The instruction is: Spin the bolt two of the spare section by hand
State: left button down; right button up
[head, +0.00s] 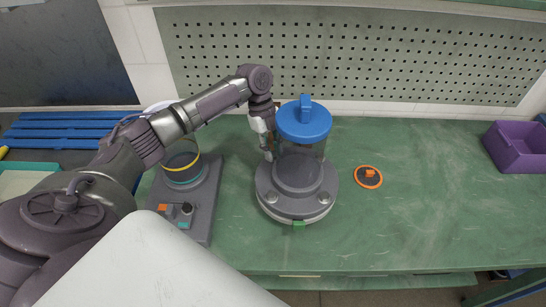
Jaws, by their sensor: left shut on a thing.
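The column section (298,205) stands upright on the green bench, with a round grey flanged base, a clear tube (316,147) and a blue cap (304,122). Two bolt heads show on the front of its flange, one at the left (271,197) and one at the right (323,198). My left gripper (268,156) points down at the back left of the flange, beside the tube. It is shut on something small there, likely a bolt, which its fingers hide. I cannot tell the bolt's number. My right gripper is not in view.
A grey unit (199,212) with knobs and a ringed vessel (183,164) stands left of the section. An orange-rimmed disc (368,177) lies to its right. A purple bin (518,147) is at the far right. The bench between disc and bin is clear.

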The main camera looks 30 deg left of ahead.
pick_arm(q)
jog(key=m+b, duration=0.1)
jog(key=m, duration=0.1)
jog(key=shift+f+m+g, duration=0.1)
jog(key=shift+m+g, duration=0.3)
jog(key=shift+m+g+y+b, duration=0.3)
jog(key=shift+m+y+b, duration=0.1)
jog(key=shift+m, duration=0.7)
jog(key=shift+m, duration=0.4)
jog(key=m+y+b, duration=0.1)
jog(key=m, duration=0.1)
jog(key=shift+m+g, duration=0.3)
jog(key=shift+g, duration=0.1)
jog(key=shift+m, duration=0.7)
